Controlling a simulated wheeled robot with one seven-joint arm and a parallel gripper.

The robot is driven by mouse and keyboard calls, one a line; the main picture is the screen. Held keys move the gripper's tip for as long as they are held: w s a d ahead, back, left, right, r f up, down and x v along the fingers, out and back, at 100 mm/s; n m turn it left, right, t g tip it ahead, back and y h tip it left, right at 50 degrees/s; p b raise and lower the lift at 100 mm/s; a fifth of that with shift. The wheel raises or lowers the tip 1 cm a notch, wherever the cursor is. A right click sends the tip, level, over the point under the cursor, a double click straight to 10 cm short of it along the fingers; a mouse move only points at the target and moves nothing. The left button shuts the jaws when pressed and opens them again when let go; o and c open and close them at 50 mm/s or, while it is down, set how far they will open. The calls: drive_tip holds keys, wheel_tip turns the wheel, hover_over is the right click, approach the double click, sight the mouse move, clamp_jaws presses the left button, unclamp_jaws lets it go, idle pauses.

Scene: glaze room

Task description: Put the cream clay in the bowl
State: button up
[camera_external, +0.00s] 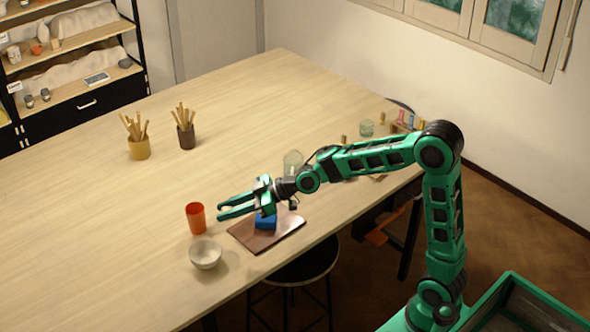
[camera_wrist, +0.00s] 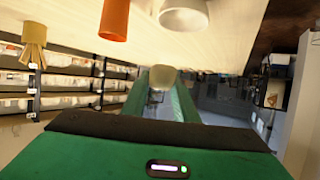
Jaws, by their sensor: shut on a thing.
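My gripper (camera_external: 220,208) is held level above the table, near the orange cup, its fingers pointing left. In the wrist view its green fingers close on the cream clay (camera_wrist: 163,80), a pale rounded lump at their tips. The bowl also shows at the top of the wrist view (camera_wrist: 184,20), apart from the clay.
The orange cup (camera_external: 196,218) stands close behind the bowl. A brown board (camera_external: 282,234) with a blue block (camera_external: 265,221) lies below my wrist. A glass jar (camera_external: 293,162) stands behind. Yellow (camera_external: 139,149) and dark (camera_external: 187,137) tool pots stand farther back. The table's left part is clear.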

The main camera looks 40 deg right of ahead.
drive_tip(key=s+a+r+n+g+y, duration=0.1)
drive_tip(key=s+a+n+g, duration=0.1)
drive_tip(key=s+a, duration=0.9)
hover_over(216, 244)
drive_tip(key=s+a, duration=0.2)
drive_tip(key=s, duration=0.1)
wheel_tip(216, 244, down, 7)
drive_tip(key=shift+s+d+f+n, duration=0.1)
drive_tip(key=shift+f+n, duration=0.05)
drive_tip(key=shift+f, duration=0.85)
drive_tip(key=shift+d+f+n, duration=0.1)
drive_tip(key=shift+f+n, duration=0.05)
drive_tip(key=shift+f, duration=0.8)
drive_tip(key=shift+f, duration=0.15)
drive_tip(key=o, duration=1.1)
drive_tip(key=shift+g, duration=0.3)
